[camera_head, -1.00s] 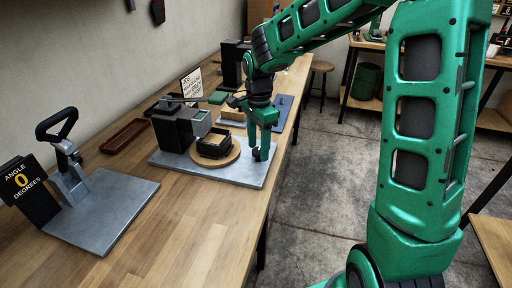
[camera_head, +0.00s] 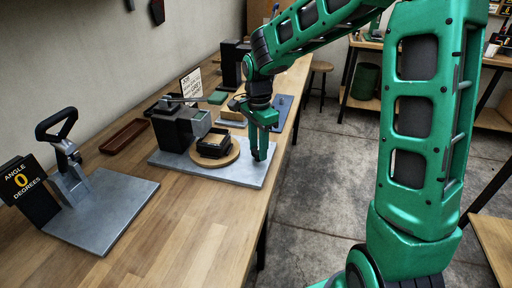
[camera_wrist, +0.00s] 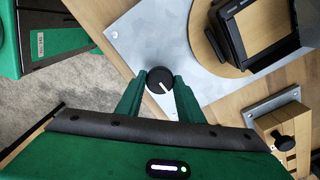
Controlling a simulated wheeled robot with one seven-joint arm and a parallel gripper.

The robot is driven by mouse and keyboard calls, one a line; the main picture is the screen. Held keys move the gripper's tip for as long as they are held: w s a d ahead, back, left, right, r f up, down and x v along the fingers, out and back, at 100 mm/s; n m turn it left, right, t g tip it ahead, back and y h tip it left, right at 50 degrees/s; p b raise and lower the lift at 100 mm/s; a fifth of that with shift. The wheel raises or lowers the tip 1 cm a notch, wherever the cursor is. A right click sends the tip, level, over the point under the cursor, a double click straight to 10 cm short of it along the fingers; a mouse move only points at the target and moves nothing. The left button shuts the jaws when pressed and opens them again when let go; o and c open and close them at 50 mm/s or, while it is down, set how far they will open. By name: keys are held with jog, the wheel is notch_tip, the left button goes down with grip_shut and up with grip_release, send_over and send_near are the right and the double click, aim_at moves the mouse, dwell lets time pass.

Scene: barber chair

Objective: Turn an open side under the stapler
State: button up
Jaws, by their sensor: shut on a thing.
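The stapler (camera_head: 174,126) is a dark block with a grey head (camera_head: 200,123), on a grey metal plate (camera_head: 238,174). Beside it, a black open-topped frame (camera_head: 214,148) sits on a round wooden turntable (camera_head: 226,159) in front of the stapler head. The frame also shows at the upper right of the wrist view (camera_wrist: 232,45). My gripper (camera_head: 260,155) is at the plate's right part. In the wrist view my gripper (camera_wrist: 159,84) is shut on a black knob (camera_wrist: 159,79) with a white line. The fingers hide part of the knob.
Another grey plate carries a lever press (camera_head: 69,170) and a sign reading "ANGLE 0 DEGREES" (camera_head: 22,181) at the left. A brown tray (camera_head: 124,135) lies near the wall. The bench front is clear.

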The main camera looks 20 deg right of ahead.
jog(key=n, duration=0.3)
jog(key=shift+w+a+r+n, duration=0.15)
jog(key=shift+w+n, duration=0.1)
jog(key=shift+n, duration=0.15)
jog(key=n, duration=0.4)
jog(key=shift+n, duration=0.3)
jog(key=n, duration=0.4)
jog(key=shift+n, duration=2.3)
jog(key=o, duration=0.9)
jog(key=shift+o, duration=0.7)
